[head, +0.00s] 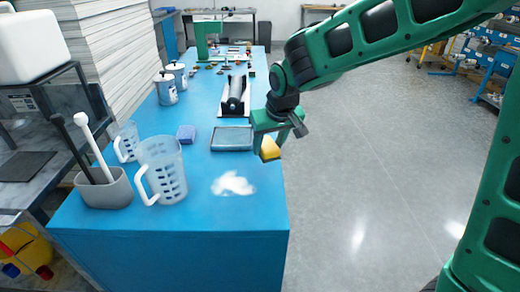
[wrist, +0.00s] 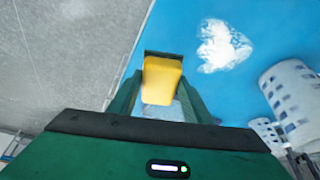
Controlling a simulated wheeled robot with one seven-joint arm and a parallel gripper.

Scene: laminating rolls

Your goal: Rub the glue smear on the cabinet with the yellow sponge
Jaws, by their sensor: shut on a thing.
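My gripper (head: 268,148) is shut on the yellow sponge (head: 269,149) near the right edge of the blue cabinet (head: 240,215). In the wrist view the sponge (wrist: 161,80) sits between the two fingers. The white glue smear (head: 232,184) lies on the cabinet top, in front of and to the left of the sponge in the head view. The smear also shows in the wrist view (wrist: 222,46), to the right of the sponge and apart from it.
A clear jug (head: 163,170) stands left of the smear, with a smaller jug (head: 126,142) behind it. A grey holder (head: 104,190) with brushes stands at the left. Open floor is to the right.

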